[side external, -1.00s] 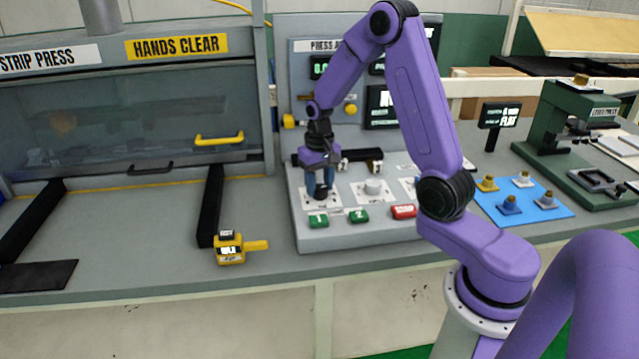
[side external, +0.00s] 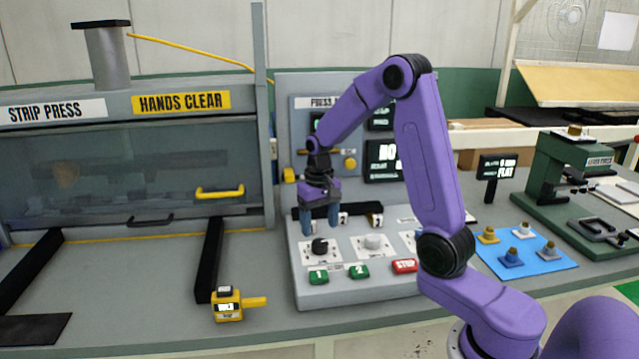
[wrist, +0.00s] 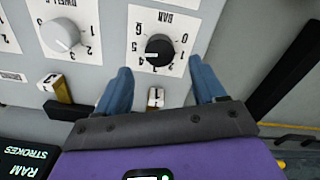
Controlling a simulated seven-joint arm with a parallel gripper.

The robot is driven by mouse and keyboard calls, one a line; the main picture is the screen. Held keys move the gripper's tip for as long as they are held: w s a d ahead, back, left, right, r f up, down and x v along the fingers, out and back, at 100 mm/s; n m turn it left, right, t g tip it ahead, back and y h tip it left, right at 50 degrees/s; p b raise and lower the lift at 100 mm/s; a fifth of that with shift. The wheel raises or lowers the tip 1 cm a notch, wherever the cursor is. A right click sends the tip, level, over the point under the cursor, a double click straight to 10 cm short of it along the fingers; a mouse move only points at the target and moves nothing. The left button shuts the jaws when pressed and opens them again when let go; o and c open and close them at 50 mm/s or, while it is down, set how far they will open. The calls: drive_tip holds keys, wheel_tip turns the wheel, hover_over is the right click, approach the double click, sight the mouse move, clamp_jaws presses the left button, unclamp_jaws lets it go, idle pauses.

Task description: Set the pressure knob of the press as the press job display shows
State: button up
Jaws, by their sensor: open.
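The black pressure knob (side external: 320,246) sits on a white dial plate at the left of the press's sloped panel. In the wrist view the knob (wrist: 160,49) shows upside down, under the word BAR, with numbers around it. Its white mark points to the lower left of that picture, near the 4. My gripper (side external: 320,229) is open and empty just above the knob, with its blue fingers apart. In the wrist view the fingers (wrist: 160,75) do not touch the knob. The display panel (side external: 383,161) behind is partly covered by my arm, and its text is unreadable.
A grey knob (side external: 372,243) sits to the right. Green buttons (side external: 318,277) and a red STOP button (side external: 404,266) lie in front. A yellow device (side external: 228,303) stands on the bench at left. A blue mat (side external: 525,263) with several small parts lies at right.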

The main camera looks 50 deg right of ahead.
sight(319, 242)
wheel_tip(319, 242, up, 13)
drive_tip(key=shift+f, duration=0.2)
idle(0.5)
drive_tip(key=s+a+f+n, duration=0.3)
drive_tip(key=s+a+n, duration=0.55)
drive_tip(key=a, duration=0.55)
drive_tip(key=s+a+f+n, duration=0.1)
drive_tip(key=s+n, duration=0.3)
drive_tip(key=s, duration=0.6)
drive_tip(key=s+a+f+n, duration=0.1)
drive_tip(key=s+f+n, duration=0.2)
drive_tip(key=s, duration=0.7)
drive_tip(key=shift+a+f+n, duration=0.35)
drive_tip(key=shift+n, duration=0.6)
